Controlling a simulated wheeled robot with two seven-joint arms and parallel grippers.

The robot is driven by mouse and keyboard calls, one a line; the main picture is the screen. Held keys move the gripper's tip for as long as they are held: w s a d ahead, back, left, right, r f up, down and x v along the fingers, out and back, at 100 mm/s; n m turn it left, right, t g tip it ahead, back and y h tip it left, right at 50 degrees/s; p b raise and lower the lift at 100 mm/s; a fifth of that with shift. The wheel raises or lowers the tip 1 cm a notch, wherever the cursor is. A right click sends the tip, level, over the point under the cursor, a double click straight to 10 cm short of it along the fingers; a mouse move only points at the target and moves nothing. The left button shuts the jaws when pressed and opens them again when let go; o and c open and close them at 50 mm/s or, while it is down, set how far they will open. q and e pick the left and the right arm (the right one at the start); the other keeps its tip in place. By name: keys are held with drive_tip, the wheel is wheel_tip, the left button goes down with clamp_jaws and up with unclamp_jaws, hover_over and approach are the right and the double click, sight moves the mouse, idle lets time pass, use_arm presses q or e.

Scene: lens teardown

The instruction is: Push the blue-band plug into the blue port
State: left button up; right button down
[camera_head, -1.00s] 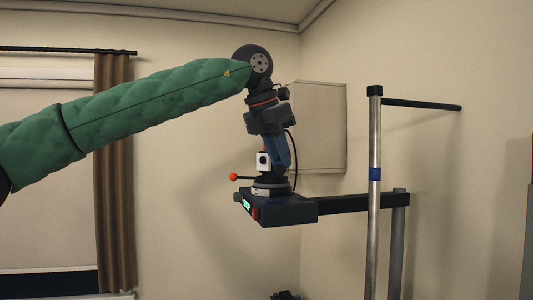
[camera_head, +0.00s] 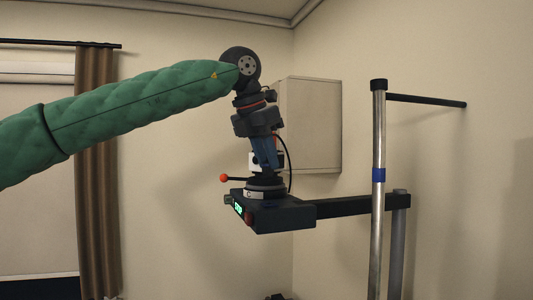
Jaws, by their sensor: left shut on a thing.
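My left gripper (camera_head: 267,165) points down, with its blue fingers just above or at a dark round stack (camera_head: 265,187) on a dark platform (camera_head: 285,217). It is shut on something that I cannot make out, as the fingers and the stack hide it. I cannot pick out a plug with a blue band or a blue port in this view. A small white block (camera_head: 253,161) shows beside the fingers. My right gripper is not in view.
The platform has a green display (camera_head: 238,209) and a red-tipped lever (camera_head: 223,178). Its arm reaches a metal pole (camera_head: 378,130) with a blue band at the right. A pale cabinet (camera_head: 313,120) is on the wall behind. Space left of the platform is clear.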

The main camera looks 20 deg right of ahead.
sight(265, 169)
use_arm(q)
drive_tip(key=shift+s+f, duration=0.3)
drive_tip(key=shift+f, duration=0.55)
drive_tip(key=shift+w+f, duration=0.2)
drive_tip(key=shift+f, duration=1.15)
drive_tip(key=shift+s+f, duration=0.1)
drive_tip(key=shift+f, duration=0.1)
drive_tip(key=shift+f+b, duration=0.1)
drive_tip(key=shift+b, duration=0.3)
